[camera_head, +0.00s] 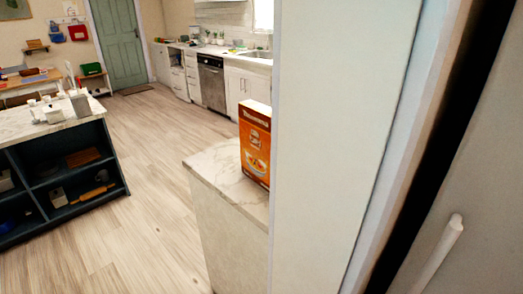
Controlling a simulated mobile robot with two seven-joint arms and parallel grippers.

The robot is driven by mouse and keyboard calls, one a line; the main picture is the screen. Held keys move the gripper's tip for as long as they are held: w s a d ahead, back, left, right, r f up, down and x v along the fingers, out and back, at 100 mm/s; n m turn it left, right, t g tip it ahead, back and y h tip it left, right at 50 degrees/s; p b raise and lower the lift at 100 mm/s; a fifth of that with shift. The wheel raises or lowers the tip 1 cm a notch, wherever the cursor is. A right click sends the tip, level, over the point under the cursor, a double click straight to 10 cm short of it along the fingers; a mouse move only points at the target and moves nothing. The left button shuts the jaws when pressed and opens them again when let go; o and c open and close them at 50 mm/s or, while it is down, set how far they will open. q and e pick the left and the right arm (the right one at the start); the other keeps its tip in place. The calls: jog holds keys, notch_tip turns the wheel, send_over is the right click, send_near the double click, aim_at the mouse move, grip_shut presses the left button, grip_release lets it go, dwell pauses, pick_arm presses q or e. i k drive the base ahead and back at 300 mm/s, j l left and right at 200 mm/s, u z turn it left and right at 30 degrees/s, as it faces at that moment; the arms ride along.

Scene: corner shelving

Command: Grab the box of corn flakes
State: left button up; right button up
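An orange cereal box (256,146), which I take to be the corn flakes, stands upright near the right end of what shows of a pale marble-topped counter (215,172). Its front shows a bowl picture and white lettering too small to read. A pale upright panel stands at its right and may hide part of the counter behind it. Neither of my grippers is in view, and nothing is seen touching the box.
A tall pale panel (335,130) and a grey door with a white handle (440,255) fill the right side, close by. A dark island with shelves (62,190) stands at the left. Open wooden floor (150,190) lies between. A green door (118,45) and kitchen cabinets are at the back.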

aim_at(254, 118)
jog(key=k+l+z, duration=0.1)
jog(key=k, duration=1.1)
jog(key=z, duration=3.85)
jog(key=k+j, duration=1.7)
jog(key=k, duration=0.15)
